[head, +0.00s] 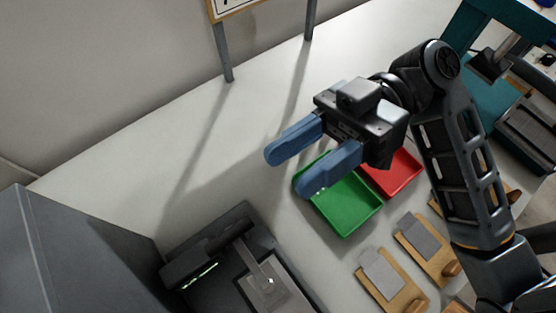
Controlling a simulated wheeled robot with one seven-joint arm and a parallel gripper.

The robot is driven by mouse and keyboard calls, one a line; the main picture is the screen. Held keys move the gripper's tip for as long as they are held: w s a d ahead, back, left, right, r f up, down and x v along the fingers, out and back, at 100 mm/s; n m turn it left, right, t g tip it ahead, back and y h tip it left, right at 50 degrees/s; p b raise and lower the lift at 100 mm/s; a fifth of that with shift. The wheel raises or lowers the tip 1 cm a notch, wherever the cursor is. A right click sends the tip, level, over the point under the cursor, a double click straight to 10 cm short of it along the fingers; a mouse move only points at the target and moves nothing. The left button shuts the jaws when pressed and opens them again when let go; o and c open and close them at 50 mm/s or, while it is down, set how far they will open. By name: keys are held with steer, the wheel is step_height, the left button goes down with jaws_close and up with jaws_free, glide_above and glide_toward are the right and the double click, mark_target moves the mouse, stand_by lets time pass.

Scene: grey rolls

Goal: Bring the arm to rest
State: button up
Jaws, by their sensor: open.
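My gripper (291,168) is in the middle of the head view, held above the white table. Its two blue fingers are apart with nothing between them. My arm comes in from the right side and bends at a raised joint before the gripper. The fingers point to the lower left. The gripper covers part of a green tray (352,215) and part of a red tray (405,176) below it.
Wooden boards with grey plates (382,274) lie at the lower right. Sign posts (224,55) stand at the back. The table's left middle (130,180) is clear.

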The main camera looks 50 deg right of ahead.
steer(key=shift+d, duration=0.1)
stand_by(0.6)
steer(key=d+f+m+t+h, duration=0.3)
steer(key=f+m+t+h, duration=0.1)
steer(key=f+m+h, duration=0.3)
steer(key=d+f+m+t+h, duration=0.25)
steer(key=f+m+h, duration=0.35)
steer(key=f, duration=0.3)
steer(key=s+r+t+h, duration=0.4)
steer(key=s+r, duration=0.3)
steer(key=s, duration=0.3)
steer(key=shift+d+r+n+t+h, duration=0.15)
steer(key=shift+d+n+t+h, duration=0.2)
steer(key=shift+n+t, duration=0.1)
